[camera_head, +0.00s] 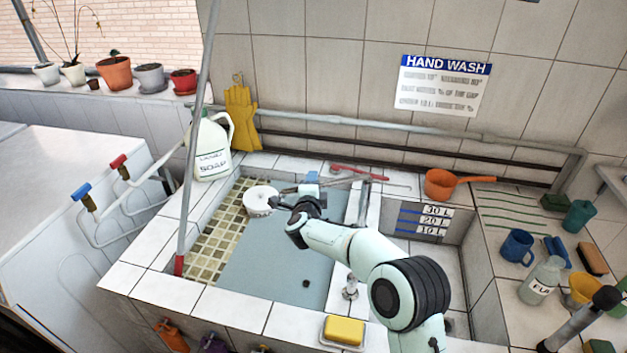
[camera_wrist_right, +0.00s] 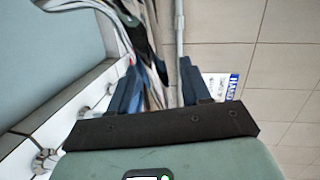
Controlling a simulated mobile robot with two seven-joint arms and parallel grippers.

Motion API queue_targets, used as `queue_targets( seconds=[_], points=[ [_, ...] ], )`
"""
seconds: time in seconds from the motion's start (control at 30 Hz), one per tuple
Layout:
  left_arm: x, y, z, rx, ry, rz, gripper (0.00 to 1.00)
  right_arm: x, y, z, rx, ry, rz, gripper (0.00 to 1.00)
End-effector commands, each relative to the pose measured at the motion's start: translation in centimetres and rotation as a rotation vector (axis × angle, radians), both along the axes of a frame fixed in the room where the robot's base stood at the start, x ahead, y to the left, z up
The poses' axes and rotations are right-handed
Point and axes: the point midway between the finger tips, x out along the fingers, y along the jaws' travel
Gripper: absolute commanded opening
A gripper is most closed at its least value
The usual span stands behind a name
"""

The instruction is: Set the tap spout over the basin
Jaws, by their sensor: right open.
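The tap spout (camera_head: 345,183) is a thin grey pipe. In the head view it reaches left from the divider wall over the blue water of the basin (camera_head: 270,272). My right gripper (camera_head: 309,183) is at the spout's left end, above the water. In the wrist view its blue fingers (camera_wrist_right: 160,88) stand apart, with grey pipe and dark parts seen beyond and between them. I cannot tell whether they touch the spout. My left gripper is not in view.
A white round tub (camera_head: 260,201) is left of my right gripper. A soap jug (camera_head: 211,150) stands at the basin's back left corner. An orange pan (camera_head: 440,184) sits on the back ledge. A yellow sponge (camera_head: 344,330) lies on the front edge. Mugs and bottles crowd the right ledge.

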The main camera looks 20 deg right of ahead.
Motion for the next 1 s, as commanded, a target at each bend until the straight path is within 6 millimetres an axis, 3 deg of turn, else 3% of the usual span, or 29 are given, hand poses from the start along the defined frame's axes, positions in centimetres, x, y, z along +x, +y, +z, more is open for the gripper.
queue_targets(
  seconds=[0.4,0.43,0.57,0.6,0.83,1.0],
  points=[
    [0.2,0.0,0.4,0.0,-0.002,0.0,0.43,0.9,-0.5,-0.3,-0.001,0.0,0.001,0.47],
    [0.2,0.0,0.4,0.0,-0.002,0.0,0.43,0.9,-0.5,-0.3,-0.001,0.0,0.001,0.44],
    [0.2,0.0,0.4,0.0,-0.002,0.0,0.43,0.9,-0.5,-0.2,0.0,0.0,0.001,0.02],
    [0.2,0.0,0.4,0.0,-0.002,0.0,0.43,0.9,-0.5,-0.2,0.0,0.0,0.001,0.0],
    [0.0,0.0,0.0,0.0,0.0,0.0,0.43,0.8,-0.5,-0.3,0.0,-0.001,0.008,0.0],
    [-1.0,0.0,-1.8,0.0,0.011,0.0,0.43,0.1,-0.4,-0.6,0.0,-0.001,0.048,0.0]
  ],
)
